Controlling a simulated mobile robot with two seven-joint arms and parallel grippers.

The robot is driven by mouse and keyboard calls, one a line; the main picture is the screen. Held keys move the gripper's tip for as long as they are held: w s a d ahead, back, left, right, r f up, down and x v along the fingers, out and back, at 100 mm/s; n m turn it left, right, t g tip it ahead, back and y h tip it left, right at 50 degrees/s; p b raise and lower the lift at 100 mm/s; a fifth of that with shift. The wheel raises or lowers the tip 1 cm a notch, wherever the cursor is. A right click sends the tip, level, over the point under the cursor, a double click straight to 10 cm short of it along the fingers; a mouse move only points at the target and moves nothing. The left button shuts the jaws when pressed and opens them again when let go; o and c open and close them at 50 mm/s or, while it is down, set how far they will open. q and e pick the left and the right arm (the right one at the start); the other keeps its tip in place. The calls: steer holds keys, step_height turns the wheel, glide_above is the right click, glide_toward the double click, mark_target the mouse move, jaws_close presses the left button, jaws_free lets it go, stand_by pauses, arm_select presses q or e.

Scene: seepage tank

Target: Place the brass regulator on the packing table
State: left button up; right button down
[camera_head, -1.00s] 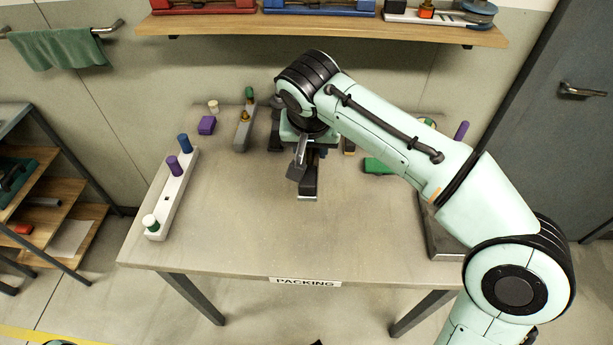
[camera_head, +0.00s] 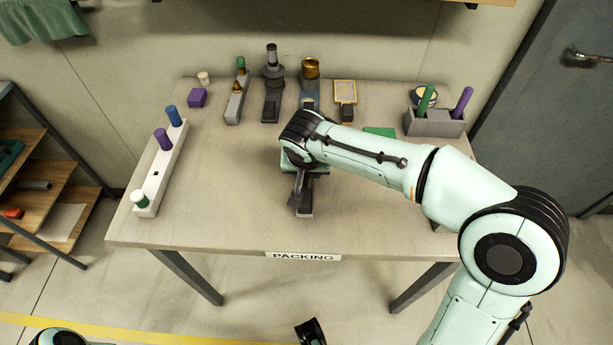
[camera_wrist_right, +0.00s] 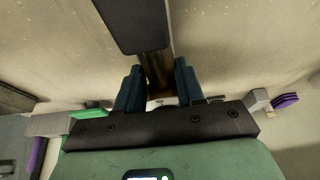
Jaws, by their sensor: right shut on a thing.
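My right gripper (camera_head: 302,182) is over the front middle of the packing table (camera_head: 225,205), pointing down. It is shut on a dark thing with a grey end, which I take to be the brass regulator (camera_head: 305,208). My arm hides most of it in the head view. In the right wrist view a brownish part of the regulator (camera_wrist_right: 157,76) shows between the two blue fingers, with a dark slab beyond. I cannot tell whether it touches the table.
A white rack (camera_head: 160,175) with coloured plugs stands on the left. Along the back are a purple block (camera_head: 197,98), a brass-topped part (camera_head: 311,69), a tan-faced part (camera_head: 345,93) and other fittings. A grey holder (camera_head: 435,126) stands back right. The front left tabletop is clear.

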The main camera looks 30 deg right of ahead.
mark_target(308, 178)
steer(key=shift+f, duration=1.4)
steer(key=shift+f+b, duration=0.25)
steer(key=shift+b, duration=0.2)
steer(key=c, duration=0.7)
jaws_free()
steer(key=shift+c, duration=0.2)
steer(key=shift+o, duration=0.2)
steer(key=shift+s, duration=0.1)
steer(key=shift+r+p, duration=0.3)
steer(key=shift+p, duration=0.05)
steer(key=p+v, duration=0.2)
steer(key=v, duration=1)
steer(key=shift+a, duration=0.1)
